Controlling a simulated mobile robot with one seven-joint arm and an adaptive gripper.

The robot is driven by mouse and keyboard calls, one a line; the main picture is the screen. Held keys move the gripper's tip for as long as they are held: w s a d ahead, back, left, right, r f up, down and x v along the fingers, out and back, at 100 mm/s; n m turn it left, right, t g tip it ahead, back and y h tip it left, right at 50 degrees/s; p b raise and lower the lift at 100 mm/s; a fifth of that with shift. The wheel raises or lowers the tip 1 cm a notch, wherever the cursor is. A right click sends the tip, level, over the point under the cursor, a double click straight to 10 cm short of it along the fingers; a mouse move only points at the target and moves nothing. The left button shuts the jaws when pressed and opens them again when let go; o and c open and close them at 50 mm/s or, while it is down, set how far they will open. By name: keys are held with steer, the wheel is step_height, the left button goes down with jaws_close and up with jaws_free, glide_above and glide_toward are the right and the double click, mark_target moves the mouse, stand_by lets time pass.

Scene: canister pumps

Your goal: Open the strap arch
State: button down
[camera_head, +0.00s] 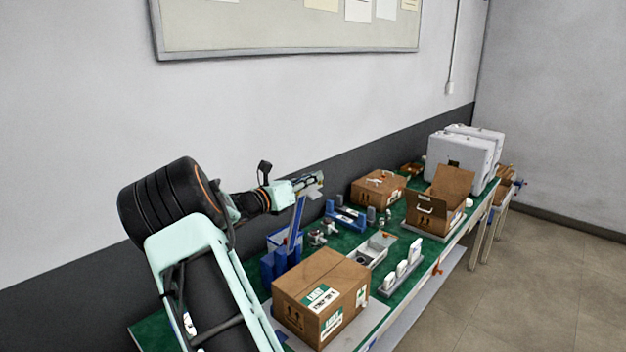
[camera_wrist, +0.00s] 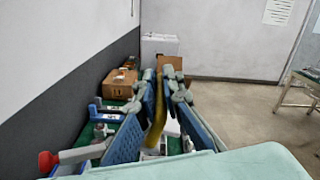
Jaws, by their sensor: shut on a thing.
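A blue strap arch (camera_head: 297,220) rises steeply, slightly tilted, from a blue stand (camera_head: 275,262) on the green-topped bench in the head view. My gripper (camera_head: 314,182) is at the upper end of the arch, well above the bench. In the wrist view my gripper (camera_wrist: 162,85) has its two blue-padded fingers on either side of a narrow yellowish piece (camera_wrist: 155,125), and is shut on it. I take this piece for part of the arch, but the fingers hide most of it. The exact contact is too small to tell in the head view.
A closed cardboard box (camera_head: 321,287) stands in front of the stand. A second blue cradle (camera_head: 347,214), small grey fittings (camera_head: 322,232) and a grey tray (camera_head: 370,250) lie to the right. Another box (camera_head: 378,187), an open box (camera_head: 435,208) and white cases (camera_head: 462,155) stand farther along. The wall is behind.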

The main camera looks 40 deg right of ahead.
steer(key=shift+w+a+f, duration=0.15)
steer(key=shift+a+f, duration=0.05)
steer(key=shift+f, duration=0.1)
steer(key=c, duration=2.3)
jaws_free()
steer(key=shift+w, duration=0.1)
steer(key=shift+c, duration=0.2)
steer(key=shift+d+r, duration=0.1)
steer(key=s+a, duration=0.1)
steer(key=a, duration=1.1)
